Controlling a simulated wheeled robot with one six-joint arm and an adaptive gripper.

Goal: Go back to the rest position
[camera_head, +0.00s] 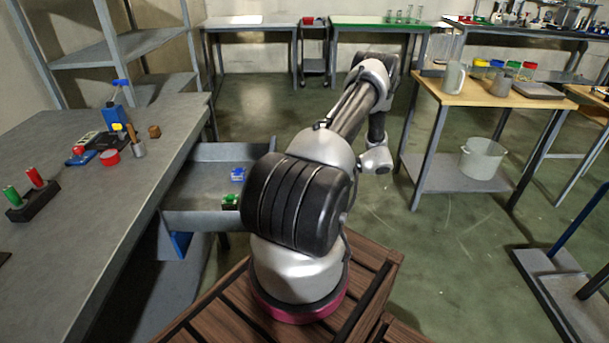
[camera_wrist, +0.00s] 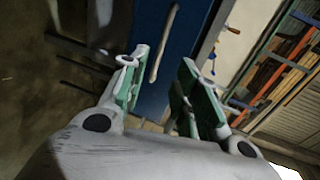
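My arm stands in the middle of the head view, its upper part reaching away toward the right table; the fingers are not clear there. In the wrist view my gripper (camera_wrist: 160,85) shows two fingers with green pads, spread apart with a gap between them. Nothing is held between the fingers. Behind the gap is a blue door-like panel (camera_wrist: 165,45) with a pale handle, some way off.
A grey workbench (camera_head: 60,250) with tools is on the left, beside an open drawer (camera_head: 200,190) holding small blue and green items. A wooden-topped table (camera_head: 480,98) with a jug and coloured-lid jars stands right, a white bucket (camera_head: 482,158) below. Floor between is clear.

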